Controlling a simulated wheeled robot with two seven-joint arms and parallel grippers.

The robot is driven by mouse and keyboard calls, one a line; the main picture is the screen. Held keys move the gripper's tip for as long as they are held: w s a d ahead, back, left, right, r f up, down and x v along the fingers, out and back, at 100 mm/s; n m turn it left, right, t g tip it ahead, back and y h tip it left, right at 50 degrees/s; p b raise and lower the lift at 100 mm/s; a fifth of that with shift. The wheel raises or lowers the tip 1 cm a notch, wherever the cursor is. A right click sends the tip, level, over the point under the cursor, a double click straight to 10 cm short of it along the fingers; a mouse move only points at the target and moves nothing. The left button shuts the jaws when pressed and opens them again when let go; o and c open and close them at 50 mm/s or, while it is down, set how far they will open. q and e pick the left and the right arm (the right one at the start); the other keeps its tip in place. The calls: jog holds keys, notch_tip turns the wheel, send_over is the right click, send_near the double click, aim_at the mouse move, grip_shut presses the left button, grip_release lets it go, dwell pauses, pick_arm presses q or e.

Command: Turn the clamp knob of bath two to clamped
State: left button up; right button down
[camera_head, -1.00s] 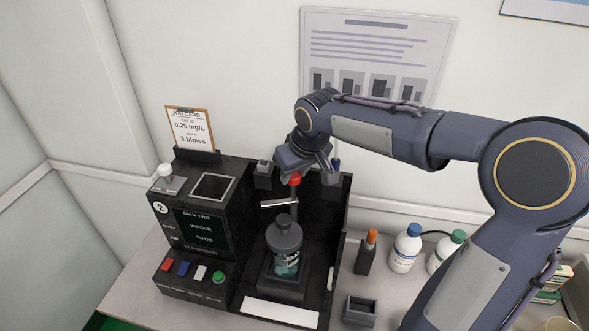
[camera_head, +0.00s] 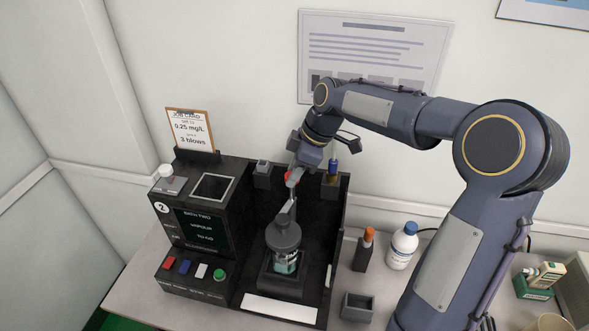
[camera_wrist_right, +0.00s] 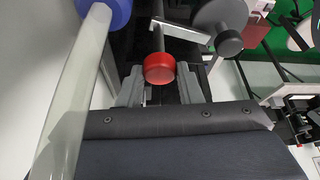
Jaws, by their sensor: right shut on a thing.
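Bath two is a black unit (camera_head: 243,235) marked with a 2, its screen reading "BATH TWO". A red knob (camera_head: 289,176) stands at the back of its bay on an upright shaft with a metal bar (camera_head: 286,214). The bar points forward to the dark-topped vessel (camera_head: 283,236); I cannot tell if it touches. My right gripper (camera_head: 293,173) is shut on the red knob, which sits between the fingers in the right wrist view (camera_wrist_right: 159,68). The arm hides part of the knob in the head view. My left gripper is not in view.
A white knob (camera_head: 167,171) tops the unit's left side, and coloured buttons (camera_head: 201,271) line its front. A blue-topped item (camera_head: 333,167) stands close right of the gripper. An orange-capped item (camera_head: 363,250), a white bottle (camera_head: 402,246) and a small grey box (camera_head: 357,307) stand on the right.

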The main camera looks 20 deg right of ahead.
jog(key=shift+w+n+g, duration=0.1)
jog(key=shift+n+g, duration=0.4)
jog(key=shift+n, duration=0.8)
jog(key=c, duration=1)
grip_release()
jog(key=shift+d+r, duration=0.1)
jog(key=v, duration=0.7)
jog(key=shift+d+r, duration=0.2)
jog(key=shift+r, duration=0.1)
